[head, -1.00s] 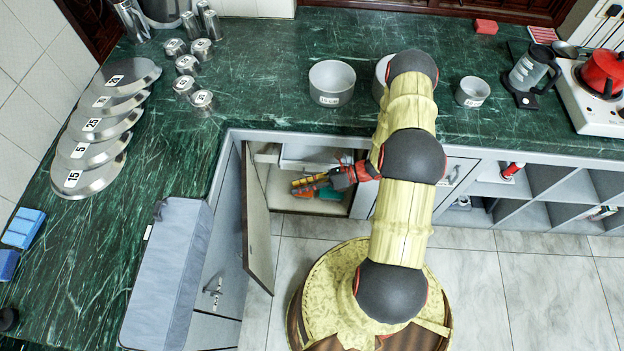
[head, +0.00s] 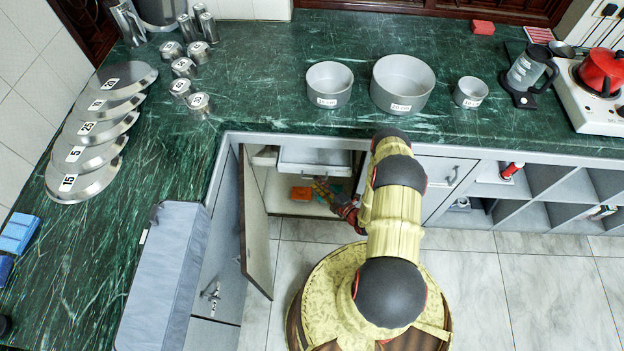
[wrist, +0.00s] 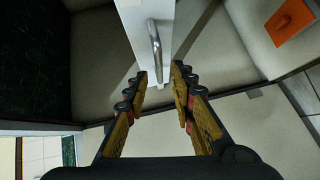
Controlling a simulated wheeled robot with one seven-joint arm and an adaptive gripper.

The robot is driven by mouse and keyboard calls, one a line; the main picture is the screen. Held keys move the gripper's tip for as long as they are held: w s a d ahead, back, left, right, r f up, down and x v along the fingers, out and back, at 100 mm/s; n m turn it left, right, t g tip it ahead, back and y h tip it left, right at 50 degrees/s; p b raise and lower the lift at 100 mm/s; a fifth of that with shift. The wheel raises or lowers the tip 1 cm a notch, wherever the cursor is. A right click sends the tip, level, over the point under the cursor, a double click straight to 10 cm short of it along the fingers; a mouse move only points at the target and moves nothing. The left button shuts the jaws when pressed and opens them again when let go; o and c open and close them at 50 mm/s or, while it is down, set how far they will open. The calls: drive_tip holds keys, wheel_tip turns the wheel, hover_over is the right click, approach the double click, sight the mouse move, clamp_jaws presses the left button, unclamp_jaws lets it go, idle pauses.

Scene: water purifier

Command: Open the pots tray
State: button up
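The pots tray (head: 315,160) is a pale grey tray inside the open cabinet under the counter. In the wrist view its white front (wrist: 142,30) carries a curved metal handle (wrist: 155,45). My gripper (wrist: 158,84) is open. The handle stands just ahead of the fingertips, roughly between them, and I cannot tell whether they touch it. In the head view my gripper (head: 325,190) is at the cabinet opening, below the tray's front, partly hidden by my arm.
The open cabinet door (head: 257,225) stands to the left of the opening. An orange object (head: 301,193) lies inside the cabinet; an orange piece also shows in the wrist view (wrist: 290,20). Several grey pots, including a large one (head: 402,84), stand on the green counter (head: 270,95).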

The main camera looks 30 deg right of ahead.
drive_tip(key=shift+b+x, duration=0.4)
drive_tip(key=shift+x, duration=1.75)
clamp_jaws()
